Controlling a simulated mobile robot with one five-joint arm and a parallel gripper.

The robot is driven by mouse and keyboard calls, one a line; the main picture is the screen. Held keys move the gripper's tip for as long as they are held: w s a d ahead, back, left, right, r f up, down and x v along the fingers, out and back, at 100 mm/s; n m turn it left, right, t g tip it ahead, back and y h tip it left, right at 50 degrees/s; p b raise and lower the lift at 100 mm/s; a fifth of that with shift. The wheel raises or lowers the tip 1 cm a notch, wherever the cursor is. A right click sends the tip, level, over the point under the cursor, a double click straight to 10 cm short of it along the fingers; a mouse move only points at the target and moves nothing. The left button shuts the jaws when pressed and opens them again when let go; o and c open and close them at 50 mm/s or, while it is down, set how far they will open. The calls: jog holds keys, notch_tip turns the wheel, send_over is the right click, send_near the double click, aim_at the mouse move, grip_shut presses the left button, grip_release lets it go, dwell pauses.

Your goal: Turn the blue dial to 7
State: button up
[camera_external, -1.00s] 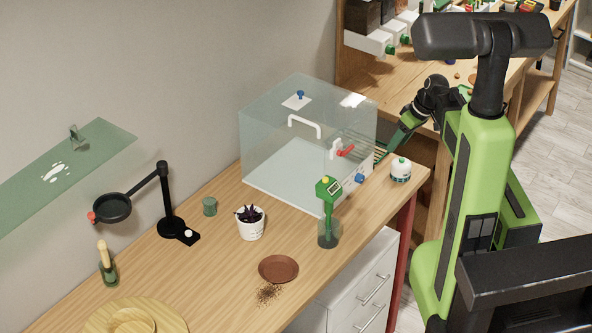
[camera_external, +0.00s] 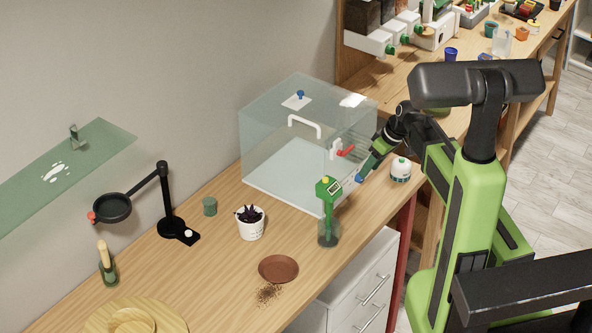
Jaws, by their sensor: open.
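A clear glass box (camera_external: 275,140) stands on the wooden table. In the earlier frame a small blue dial shows low on its right front side; now my gripper (camera_external: 362,176) covers that spot, and little or none of the dial can be made out. My gripper is open, with its fingertips at or very near the dial. I cannot tell whether they touch it or are around it. Any marks or numbers on the dial are too small to read. A second blue knob (camera_external: 300,95) sits on a white plate on top of the box.
A red lever (camera_external: 345,151) is on the box above the gripper. A white-and-green round container (camera_external: 400,169) stands just right of it. A green device in a clear jar (camera_external: 328,220) stands close in front. A potted plant (camera_external: 250,223) and brown saucer (camera_external: 278,268) lie further left.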

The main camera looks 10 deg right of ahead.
aim_at(360, 178)
jog(key=b+x, duration=0.2)
jog(key=x, duration=0.2)
jog(key=shift+a+f+b, duration=0.1)
jog(key=shift+f+b, duration=0.1)
jog(key=shift+b, duration=0.1)
jog(key=shift+w, duration=0.1)
grip_shut()
